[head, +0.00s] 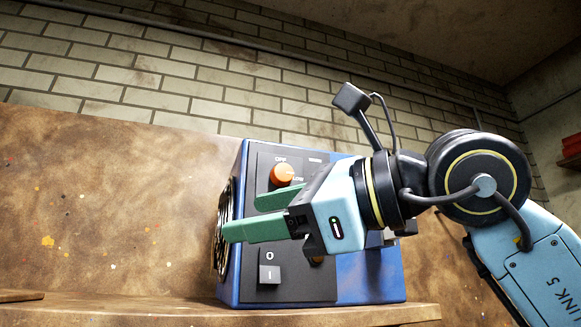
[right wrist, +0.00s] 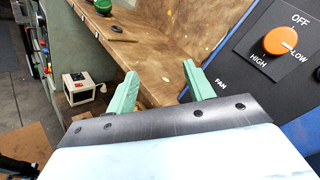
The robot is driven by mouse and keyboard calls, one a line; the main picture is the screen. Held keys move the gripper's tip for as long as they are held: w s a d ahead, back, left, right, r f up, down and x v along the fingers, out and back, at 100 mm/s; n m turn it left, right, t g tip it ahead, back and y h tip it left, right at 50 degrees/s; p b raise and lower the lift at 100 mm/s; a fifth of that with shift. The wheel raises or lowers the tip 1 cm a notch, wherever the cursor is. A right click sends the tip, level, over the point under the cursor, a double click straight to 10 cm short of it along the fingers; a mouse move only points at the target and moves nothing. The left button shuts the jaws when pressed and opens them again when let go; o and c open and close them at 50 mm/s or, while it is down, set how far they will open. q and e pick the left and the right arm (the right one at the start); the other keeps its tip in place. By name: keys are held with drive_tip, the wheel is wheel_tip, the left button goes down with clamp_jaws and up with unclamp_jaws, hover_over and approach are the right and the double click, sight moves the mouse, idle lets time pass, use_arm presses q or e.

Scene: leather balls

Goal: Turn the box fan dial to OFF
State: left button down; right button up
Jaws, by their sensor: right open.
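The box fan (head: 365,272) is blue with a black control panel and stands on a wooden surface. Its orange dial (head: 283,173) sits high on the panel, below the OFF label. In the right wrist view the dial (right wrist: 280,40) shows a pointer mark towards LOW; HIGH and OFF are also readable. My right gripper (head: 242,215) is open and empty, with green fingers in front of the panel, lower than the dial and apart from it. The gripper hides the panel's middle. In the right wrist view the dial lies to the right of the fingers (right wrist: 160,78). My left gripper is not in view.
Another orange part (head: 316,260) is mostly hidden by my gripper. The fan's round grille (head: 223,230) is on its left side. The wooden ledge (head: 385,316) is clear in front.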

sight(285, 172)
drive_tip(key=s+d+r+m+t+h, duration=0.2)
drive_tip(key=d+r+m+t+h, duration=0.2)
drive_tip(key=d+r+t+h, duration=0.45)
drive_tip(key=shift+y, duration=0.35)
drive_tip(key=p+x, duration=0.1)
drive_tip(key=x, duration=0.3)
drive_tip(key=p+x, duration=0.1)
drive_tip(key=x, duration=0.4)
drive_tip(key=p+x, duration=0.2)
drive_tip(key=x, duration=0.2)
drive_tip(key=shift+w+a+r, duration=0.15)
drive_tip(key=shift+w+r, duration=0.05)
drive_tip(key=shift+r, duration=0.1)
drive_tip(key=c, duration=1)
